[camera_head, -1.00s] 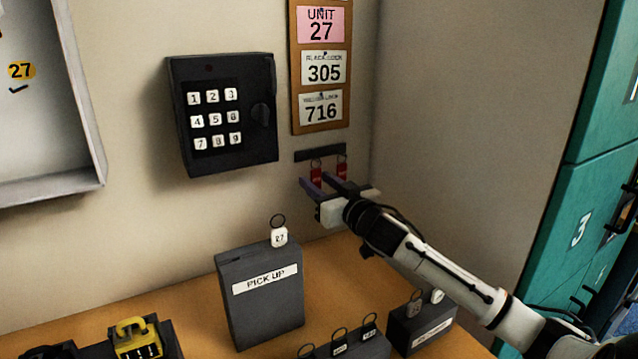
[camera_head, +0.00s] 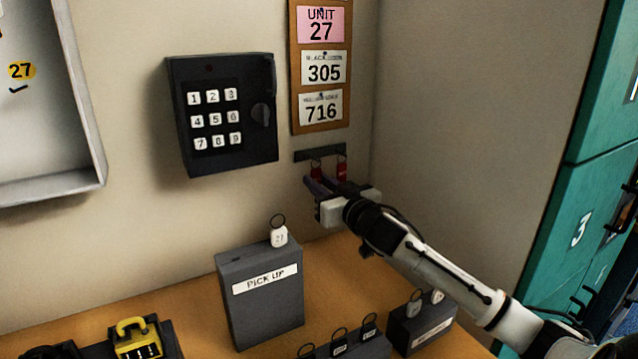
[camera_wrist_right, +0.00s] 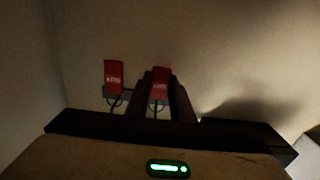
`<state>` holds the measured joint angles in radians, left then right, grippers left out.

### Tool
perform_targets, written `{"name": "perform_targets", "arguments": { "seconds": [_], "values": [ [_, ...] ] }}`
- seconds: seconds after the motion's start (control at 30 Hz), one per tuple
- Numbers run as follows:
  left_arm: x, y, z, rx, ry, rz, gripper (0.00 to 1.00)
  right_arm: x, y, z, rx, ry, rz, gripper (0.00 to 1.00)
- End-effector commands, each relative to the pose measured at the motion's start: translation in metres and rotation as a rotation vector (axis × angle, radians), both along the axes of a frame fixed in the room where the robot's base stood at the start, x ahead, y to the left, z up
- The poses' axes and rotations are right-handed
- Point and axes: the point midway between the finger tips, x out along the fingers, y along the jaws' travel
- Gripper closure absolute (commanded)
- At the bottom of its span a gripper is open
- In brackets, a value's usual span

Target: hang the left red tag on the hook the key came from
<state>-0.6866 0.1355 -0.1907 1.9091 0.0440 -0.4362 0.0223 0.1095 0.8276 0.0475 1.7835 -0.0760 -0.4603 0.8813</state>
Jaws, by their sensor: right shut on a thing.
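Two red tags hang by rings from a small dark rail (camera_head: 306,156) on the wall. The right tag (camera_head: 342,171) is in plain sight beside my right gripper (camera_head: 322,186); the left one is largely hidden behind my fingers in the head view. In the right wrist view the left red tag (camera_wrist_right: 160,80) is between my fingers, with the gripper shut on it, and the other tag (camera_wrist_right: 114,77) hangs apart to the left. A white key tag marked 27 (camera_head: 279,237) is on top of the dark PICK UP box (camera_head: 235,300). My left gripper is out of view.
A black key safe with number buttons (camera_head: 222,170) and a board of cards (camera_head: 296,70) are on the wall. Low racks with ringed tags (camera_head: 352,346) and a yellow padlock (camera_head: 135,340) stand on the wooden counter. Teal lockers (camera_head: 575,200) are at the right.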

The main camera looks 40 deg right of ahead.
Motion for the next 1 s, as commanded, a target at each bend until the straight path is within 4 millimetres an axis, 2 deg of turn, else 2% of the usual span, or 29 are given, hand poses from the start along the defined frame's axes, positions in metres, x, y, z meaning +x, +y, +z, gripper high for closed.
{"name": "perform_targets", "arguments": {
  "seconds": [1.0],
  "values": [
    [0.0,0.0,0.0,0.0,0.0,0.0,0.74,-0.005,0.001,0.01,0.0,0.0,0.0,0.92]
  ]
}}
